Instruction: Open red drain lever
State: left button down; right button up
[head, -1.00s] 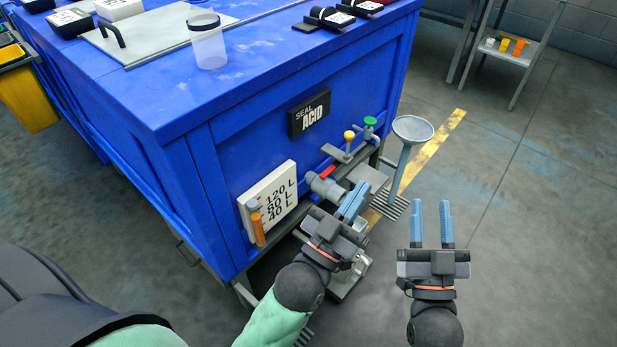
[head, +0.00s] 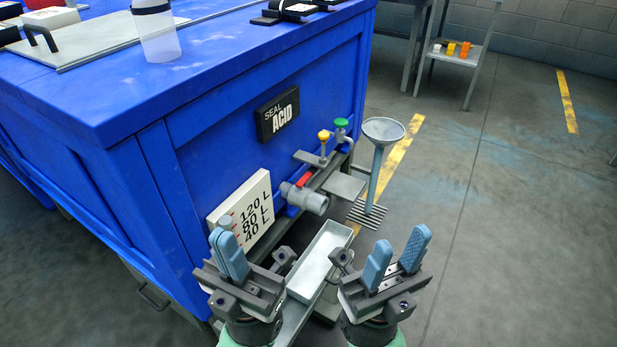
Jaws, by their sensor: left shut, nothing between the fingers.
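The red drain lever (head: 303,179) sits on top of a grey drain pipe (head: 308,197) that sticks out low from the front of the blue tank (head: 190,139). The lever lies roughly along the pipe. My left gripper (head: 229,254) is shut and empty, in front of the level sign, below and left of the lever and apart from it. My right gripper (head: 396,259) is open and empty, below and right of the pipe, with its fingers pointing up in the picture.
A pale tray (head: 322,262) lies below the pipe between the grippers. A yellow knob (head: 324,135), a green knob (head: 341,123) and a grey funnel (head: 383,131) stand behind the lever. A level sign (head: 246,212) is on the tank. Open floor lies at right.

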aim_at(311, 171)
jog(key=i+l+u, duration=0.3)
jog(key=l, duration=1.25)
jog(key=l+u, duration=0.35)
jog(key=l, duration=1.2)
jog(key=k+l+u, duration=0.1)
jog(key=l+u, duration=0.2)
jog(key=l, duration=1.3)
